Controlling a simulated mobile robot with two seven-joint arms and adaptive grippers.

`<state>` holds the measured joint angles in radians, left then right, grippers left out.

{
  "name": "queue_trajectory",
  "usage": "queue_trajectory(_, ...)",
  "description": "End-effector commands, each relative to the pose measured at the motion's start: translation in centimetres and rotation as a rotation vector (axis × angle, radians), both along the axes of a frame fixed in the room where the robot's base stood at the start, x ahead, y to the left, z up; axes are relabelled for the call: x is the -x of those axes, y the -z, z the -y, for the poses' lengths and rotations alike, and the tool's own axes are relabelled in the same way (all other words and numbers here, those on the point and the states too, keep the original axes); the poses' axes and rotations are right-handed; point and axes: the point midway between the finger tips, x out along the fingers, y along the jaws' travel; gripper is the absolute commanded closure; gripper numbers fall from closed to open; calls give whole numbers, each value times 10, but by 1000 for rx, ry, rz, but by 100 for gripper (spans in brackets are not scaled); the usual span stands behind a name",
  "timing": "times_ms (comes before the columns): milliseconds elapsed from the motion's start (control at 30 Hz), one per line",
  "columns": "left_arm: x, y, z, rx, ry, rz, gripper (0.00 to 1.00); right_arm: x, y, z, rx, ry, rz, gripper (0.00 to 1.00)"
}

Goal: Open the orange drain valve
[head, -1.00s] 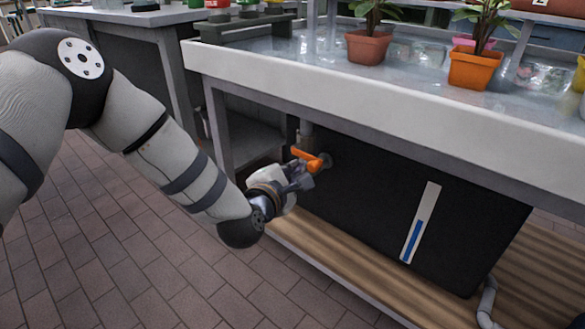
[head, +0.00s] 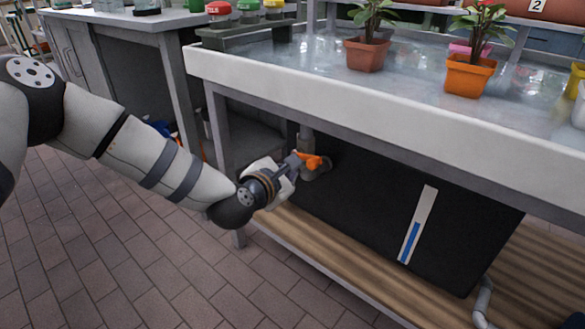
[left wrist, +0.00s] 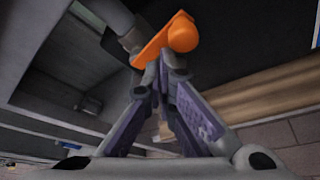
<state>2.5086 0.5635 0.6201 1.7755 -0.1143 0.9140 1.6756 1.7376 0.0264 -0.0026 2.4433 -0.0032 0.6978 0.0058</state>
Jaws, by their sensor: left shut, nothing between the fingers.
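The orange drain valve handle (head: 315,162) is on a grey pipe fitting under the left end of the white-rimmed water table, beside the black tank. My left gripper (head: 299,160) is shut and empty, with its fingertips right at the left side of the handle. In the left wrist view the handle (left wrist: 166,40) slants across just beyond the closed fingertips (left wrist: 160,66), with a rounded knob at its upper right end. The fingertips look very near or against it; contact is not certain. My right gripper is not in view.
The black tank (head: 375,205) with a blue level strip (head: 412,225) stands on a wooden slatted shelf (head: 300,262). A table leg (head: 222,135) is behind my left wrist. Potted plants stand in the water table (head: 440,118) above. The tiled floor in front is clear.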

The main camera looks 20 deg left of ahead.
Motion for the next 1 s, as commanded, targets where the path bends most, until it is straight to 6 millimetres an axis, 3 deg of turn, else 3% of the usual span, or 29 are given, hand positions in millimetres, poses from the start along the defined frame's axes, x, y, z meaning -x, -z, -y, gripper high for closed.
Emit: queue_trajectory(1000,-2,-12,-3,257,3,-89,100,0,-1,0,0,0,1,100)
